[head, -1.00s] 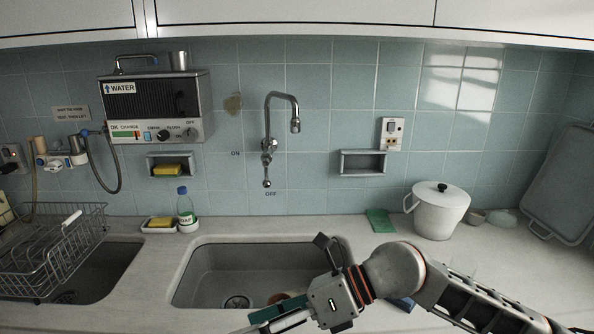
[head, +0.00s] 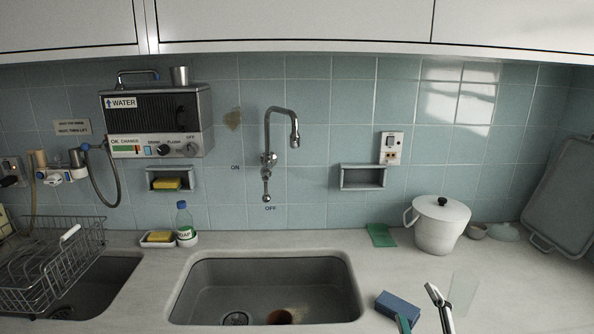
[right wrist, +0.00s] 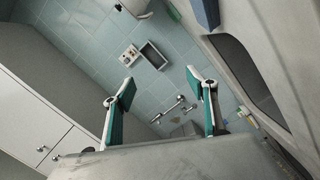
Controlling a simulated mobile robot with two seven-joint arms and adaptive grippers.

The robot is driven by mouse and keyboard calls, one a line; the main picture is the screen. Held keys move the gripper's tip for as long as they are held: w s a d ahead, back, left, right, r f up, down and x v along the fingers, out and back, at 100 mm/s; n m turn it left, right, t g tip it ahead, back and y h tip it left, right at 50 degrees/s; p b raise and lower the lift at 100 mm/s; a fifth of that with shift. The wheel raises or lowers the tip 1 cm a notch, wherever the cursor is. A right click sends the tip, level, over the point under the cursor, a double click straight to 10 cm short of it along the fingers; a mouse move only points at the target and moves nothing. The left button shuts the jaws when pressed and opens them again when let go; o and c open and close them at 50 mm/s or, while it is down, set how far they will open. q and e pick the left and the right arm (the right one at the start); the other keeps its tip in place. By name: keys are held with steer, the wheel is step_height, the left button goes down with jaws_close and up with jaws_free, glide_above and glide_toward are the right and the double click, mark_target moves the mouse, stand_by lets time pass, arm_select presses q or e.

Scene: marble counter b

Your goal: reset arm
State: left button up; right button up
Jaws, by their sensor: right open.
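My right gripper (head: 421,312) shows at the bottom edge of the head view, right of the sink, with only its finger ends in sight. In the right wrist view its two green-padded fingers (right wrist: 160,88) stand wide apart with nothing between them. The rest of my right arm is out of the head view. A blue block (head: 398,307) lies on the counter right beside the gripper, partly behind a finger; whether they touch is unclear. My left gripper is in neither view.
The sink (head: 350,290) holds a brown round item (head: 280,316). A wire rack (head: 85,260) stands left. A white lidded pot (head: 438,228), a green cloth (head: 381,235) and a clear pane (head: 462,293) are on the right counter. The tap (head: 267,150) hangs above the sink.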

steer(key=s+d+f+m+g+h, duration=0.2)
steer(key=s+d+f+g, duration=0.35)
steer(key=s+f, duration=0.45)
steer(key=s+d+f+m+g+h, duration=0.1)
steer(key=s+d+f+m+g, duration=0.1)
steer(key=s+d+f+g, duration=0.45)
steer(key=s+a+f+m+t+y, duration=0.1)
steer(key=a+f+t+y, duration=0.4)
steer(key=a+f, duration=1.1)
steer(key=shift+f+m+t+y, duration=0.2)
steer(key=shift+m+t+y, duration=0.1)
steer(key=shift+m+y, duration=0.6)
